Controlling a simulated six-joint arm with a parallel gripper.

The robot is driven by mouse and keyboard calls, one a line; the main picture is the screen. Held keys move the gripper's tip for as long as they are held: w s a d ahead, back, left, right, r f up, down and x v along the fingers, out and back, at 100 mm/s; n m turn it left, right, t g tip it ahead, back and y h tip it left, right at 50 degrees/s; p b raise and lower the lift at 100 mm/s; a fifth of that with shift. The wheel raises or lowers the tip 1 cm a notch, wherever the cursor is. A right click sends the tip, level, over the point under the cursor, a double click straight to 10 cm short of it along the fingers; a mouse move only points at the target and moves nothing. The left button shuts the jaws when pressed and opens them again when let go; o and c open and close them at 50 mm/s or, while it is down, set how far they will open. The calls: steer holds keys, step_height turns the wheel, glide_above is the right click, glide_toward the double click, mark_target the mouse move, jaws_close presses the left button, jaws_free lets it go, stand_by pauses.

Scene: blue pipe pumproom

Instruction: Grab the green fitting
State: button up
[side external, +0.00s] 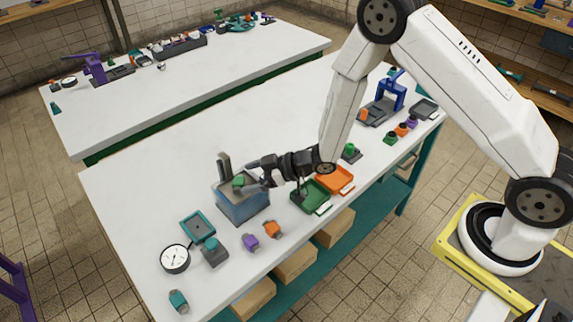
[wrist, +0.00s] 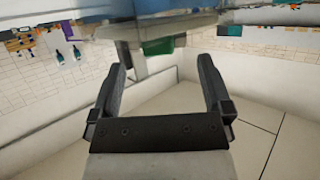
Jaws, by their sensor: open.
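A green fitting (side external: 239,181) sits at the top of a blue-grey box (side external: 241,207) on the near white table. My gripper (side external: 253,174) reaches in from the right, nearly level, with its fingers close to the fitting. In the wrist view my gripper (wrist: 163,57) is open, with a wide empty gap between its fingers. The green fitting (wrist: 158,46) shows between and just past the fingertips, below a blurred blue surface. I cannot tell whether a finger touches it. Other green pieces stand farther right, one on a grey base (side external: 350,152).
A green tray (side external: 311,196) and an orange tray (side external: 335,180) lie just right of the box, below my wrist. A grey upright (side external: 224,166) rises behind the box. A gauge (side external: 175,259), purple fitting (side external: 250,243) and orange fitting (side external: 272,229) lie in front. The table's back middle is clear.

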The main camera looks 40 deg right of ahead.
steer(key=shift+x, duration=1)
steer(key=c, duration=1.3)
steer(key=shift+r, duration=0.15)
steer(key=shift+r, duration=4.9)
